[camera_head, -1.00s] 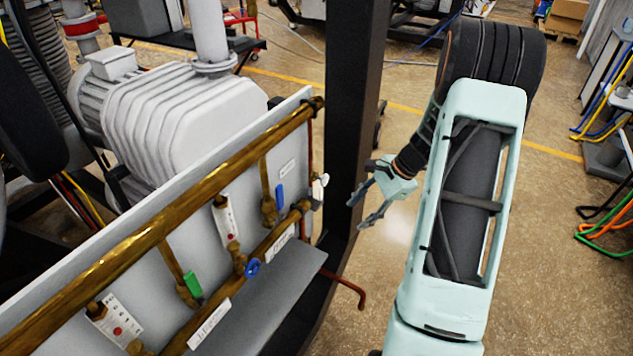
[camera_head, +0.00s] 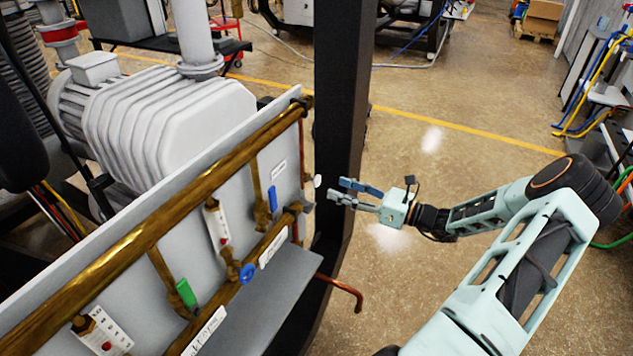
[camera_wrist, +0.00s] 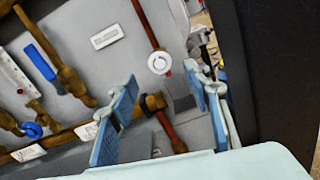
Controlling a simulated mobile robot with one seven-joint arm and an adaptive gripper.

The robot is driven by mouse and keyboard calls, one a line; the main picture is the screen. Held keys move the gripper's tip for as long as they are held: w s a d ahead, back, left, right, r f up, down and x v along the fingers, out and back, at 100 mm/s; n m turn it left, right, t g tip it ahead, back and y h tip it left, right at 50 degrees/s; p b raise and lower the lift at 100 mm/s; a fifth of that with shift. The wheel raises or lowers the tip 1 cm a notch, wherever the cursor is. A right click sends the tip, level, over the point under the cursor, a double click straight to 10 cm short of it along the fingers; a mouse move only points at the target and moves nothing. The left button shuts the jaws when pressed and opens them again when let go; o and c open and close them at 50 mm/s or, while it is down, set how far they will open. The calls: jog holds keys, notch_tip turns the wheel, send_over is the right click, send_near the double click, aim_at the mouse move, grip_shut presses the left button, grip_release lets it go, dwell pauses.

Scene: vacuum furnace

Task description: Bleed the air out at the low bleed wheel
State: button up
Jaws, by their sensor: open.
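A small white round wheel (camera_head: 318,181) sits at the right end of the pipe panel, by a thin red pipe. In the wrist view the white wheel (camera_wrist: 159,62) shows face-on, beyond and between my fingertips. A blue wheel (camera_head: 247,273) sits on the lower brass pipe; it also shows in the wrist view (camera_wrist: 33,130) at left. I cannot read which wheel is marked for bleeding. My gripper (camera_head: 341,191) is open and empty, its fingers pointing left towards the panel's right end. In the wrist view the blue fingers (camera_wrist: 162,84) stand apart, with nothing between them.
The upright panel (camera_head: 135,265) carries brass pipes, a green lever (camera_head: 186,294), a blue lever (camera_head: 273,198) and white gauges. A black post (camera_head: 340,120) stands behind my gripper. A red pipe end (camera_head: 345,290) sticks out below. Open floor lies right of the post.

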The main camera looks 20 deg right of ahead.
aim_at(319, 182)
jog(key=x, duration=0.8)
jog(key=c, duration=1.2)
